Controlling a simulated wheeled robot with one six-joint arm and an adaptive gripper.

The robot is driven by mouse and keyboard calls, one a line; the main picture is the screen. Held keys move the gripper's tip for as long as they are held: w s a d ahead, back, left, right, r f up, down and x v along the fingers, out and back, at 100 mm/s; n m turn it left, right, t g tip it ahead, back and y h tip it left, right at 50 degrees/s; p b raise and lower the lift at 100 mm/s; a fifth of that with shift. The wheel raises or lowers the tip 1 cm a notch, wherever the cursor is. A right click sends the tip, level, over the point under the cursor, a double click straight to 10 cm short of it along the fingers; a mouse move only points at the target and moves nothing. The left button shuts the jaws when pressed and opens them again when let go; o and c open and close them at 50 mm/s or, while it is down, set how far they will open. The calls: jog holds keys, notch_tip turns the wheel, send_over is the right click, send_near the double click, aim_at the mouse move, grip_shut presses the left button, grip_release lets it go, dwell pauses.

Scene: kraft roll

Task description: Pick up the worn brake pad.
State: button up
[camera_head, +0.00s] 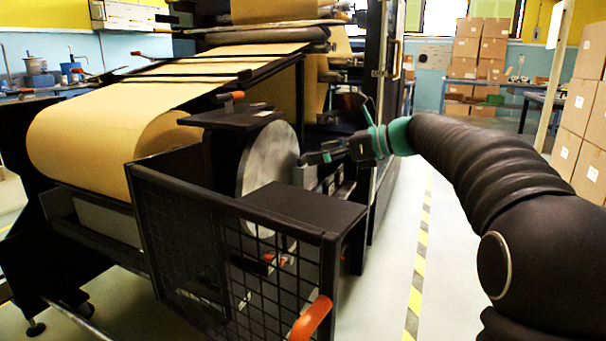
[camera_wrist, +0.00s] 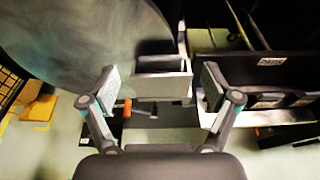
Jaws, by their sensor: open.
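A grey block, which looks like the worn brake pad (camera_wrist: 162,88), sits at the edge of the large metal disc (camera_wrist: 75,45) in the wrist view. A thin upright plate stands at its right end. My gripper (camera_wrist: 160,90) is open, with one finger on each side of the block and visible gaps between. In the head view my gripper (camera_head: 308,158) is at the right edge of the disc (camera_head: 268,165), and its fingertips are small and dark there. I cannot make out the pad clearly in that view.
A dark tray with a label that seems to read PADS (camera_wrist: 270,62) is to the right. A black mesh guard (camera_head: 240,255) with an orange handle (camera_head: 311,318) stands in front of the disc. The kraft paper roll (camera_head: 95,145) is left.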

jog(key=x, duration=0.2)
jog(key=shift+w+a+f, duration=0.1)
jog(key=shift+a, duration=0.25)
jog(key=c, duration=1.3)
